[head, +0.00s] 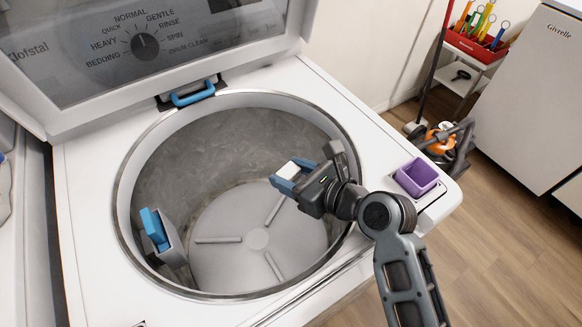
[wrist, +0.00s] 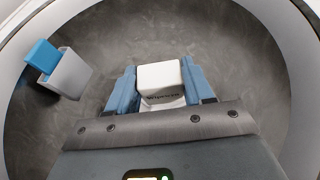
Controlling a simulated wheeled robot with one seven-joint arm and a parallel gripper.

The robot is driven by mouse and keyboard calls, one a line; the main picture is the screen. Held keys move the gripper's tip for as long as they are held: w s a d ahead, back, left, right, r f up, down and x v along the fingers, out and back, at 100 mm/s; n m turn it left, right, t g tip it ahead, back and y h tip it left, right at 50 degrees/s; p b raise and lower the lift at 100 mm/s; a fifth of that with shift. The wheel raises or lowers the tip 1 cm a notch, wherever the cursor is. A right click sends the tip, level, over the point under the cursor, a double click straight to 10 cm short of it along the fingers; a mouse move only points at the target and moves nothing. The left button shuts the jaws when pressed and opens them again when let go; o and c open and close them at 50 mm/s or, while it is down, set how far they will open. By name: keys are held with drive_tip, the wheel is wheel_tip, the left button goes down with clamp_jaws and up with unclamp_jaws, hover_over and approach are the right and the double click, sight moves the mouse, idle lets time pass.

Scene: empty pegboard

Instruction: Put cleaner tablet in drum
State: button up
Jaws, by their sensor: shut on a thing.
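The white cleaner tablet (wrist: 161,78) is a small block held between the blue fingers of my gripper (wrist: 160,85). In the head view the tablet (head: 292,170) shows at the fingertips. My gripper (head: 285,181) is shut on it, over the right part of the open drum (head: 185,160). The drum is a grey tub with a round ribbed plate (head: 257,238) at its bottom. The tablet is above the drum floor; the exact height is hard to tell.
A grey dispenser with a blue top (head: 154,226) sits on the drum's left inner wall. The raised lid (head: 200,75) with a dial stands behind. A purple cup (head: 416,177) stands on the washer's right front corner.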

drive_tip(key=shift+f, duration=0.2)
drive_tip(key=o, duration=1.1)
wheel_tip(320, 180, up, 5)
drive_tip(key=shift+d+f, duration=0.1)
drive_tip(key=shift+f, duration=0.1)
drive_tip(key=s+d+r, duration=0.3)
drive_tip(key=d+r, duration=0.3)
drive_tip(key=d, duration=0.5)
drive_tip(key=shift+r, duration=0.2)
drive_tip(key=shift+d, duration=0.1)
